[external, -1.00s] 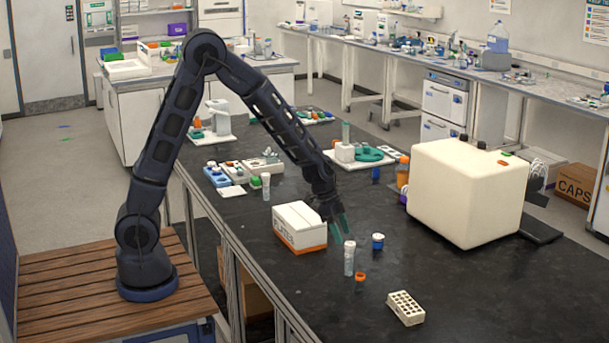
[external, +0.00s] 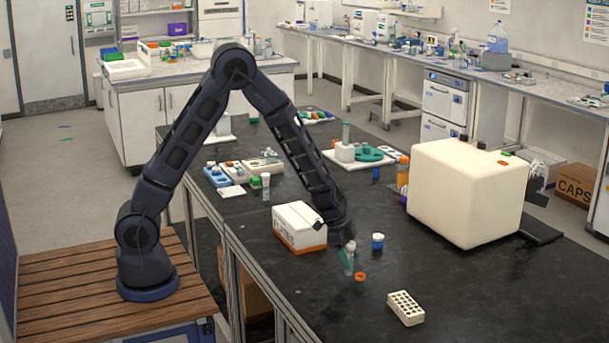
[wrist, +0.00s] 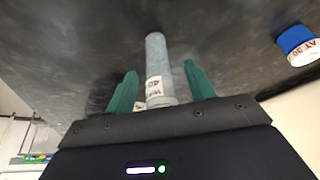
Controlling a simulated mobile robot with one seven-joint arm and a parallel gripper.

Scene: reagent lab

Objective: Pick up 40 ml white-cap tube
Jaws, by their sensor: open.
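The white-cap tube (external: 349,262) stands on the black bench, right of the white-and-orange box. In the wrist view the pale, cloudy tube (wrist: 156,56) has a label with dark print that seems to include 40. My gripper (external: 347,256) is down at the tube. In the wrist view my gripper (wrist: 159,76) has its two green fingers apart, one on each side of the tube. A gap shows on both sides, so the fingers do not grip it. In the external view the fingers partly cover the tube's upper part and cap.
An orange-topped item (external: 360,277) stands close to the tube's right. A blue-capped container (external: 378,241) is behind to the right, and the white-and-orange box (external: 300,226) is left. A white rack (external: 405,308) lies in front. A large cream container (external: 465,190) fills the right back.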

